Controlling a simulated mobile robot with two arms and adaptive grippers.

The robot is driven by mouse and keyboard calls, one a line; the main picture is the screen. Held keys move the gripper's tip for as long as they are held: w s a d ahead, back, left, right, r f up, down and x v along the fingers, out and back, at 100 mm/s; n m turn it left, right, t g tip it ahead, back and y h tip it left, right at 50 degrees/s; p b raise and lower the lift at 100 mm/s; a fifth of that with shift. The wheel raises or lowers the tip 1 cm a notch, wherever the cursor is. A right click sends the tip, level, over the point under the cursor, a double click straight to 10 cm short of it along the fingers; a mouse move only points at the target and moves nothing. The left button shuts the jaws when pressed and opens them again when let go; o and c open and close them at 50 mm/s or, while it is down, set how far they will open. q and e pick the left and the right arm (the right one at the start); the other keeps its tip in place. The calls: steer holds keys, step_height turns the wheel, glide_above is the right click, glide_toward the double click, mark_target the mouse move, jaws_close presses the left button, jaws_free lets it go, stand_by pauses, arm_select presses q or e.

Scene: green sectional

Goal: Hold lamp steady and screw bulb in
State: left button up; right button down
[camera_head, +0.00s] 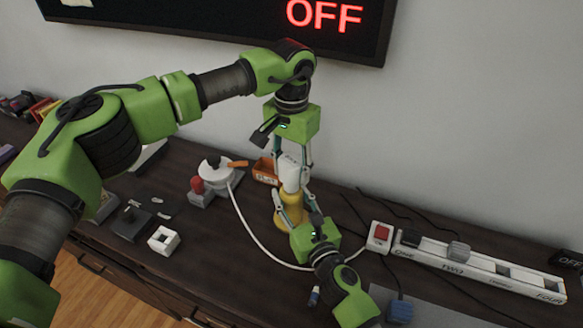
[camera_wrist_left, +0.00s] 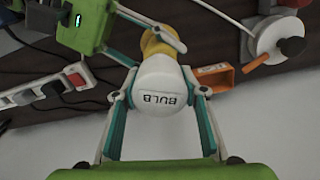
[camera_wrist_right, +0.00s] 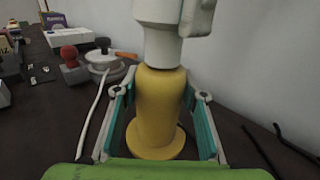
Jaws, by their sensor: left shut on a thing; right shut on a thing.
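The yellow lamp (camera_head: 291,209) stands upright on the dark table near the wall, with its round foot on the surface. My right gripper (camera_head: 297,200) is shut on the lamp's body from the front; the right wrist view shows its fingers on both sides of the yellow lamp (camera_wrist_right: 158,105). The white bulb (camera_head: 290,173) sits upright at the top of the lamp, and "BULB" is printed on it in the left wrist view (camera_wrist_left: 160,98). My left gripper (camera_head: 292,163) is shut on the bulb from above. The bulb's lower end meets the lamp's top; the thread is hidden.
A white power strip (camera_head: 480,269) with a red switch lies at the right. A white cable (camera_head: 247,228) curves around the lamp. An orange tray (camera_head: 265,170) and a white reel (camera_head: 215,169) stand left of it. An "OFF" sign (camera_head: 325,16) hangs above.

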mark_target(292, 159)
arm_select(q)
steer(key=shift+r, duration=0.1)
steer(key=o, duration=1.1)
steer(key=shift+r, duration=2.2)
steer(key=shift+c, duration=0.3)
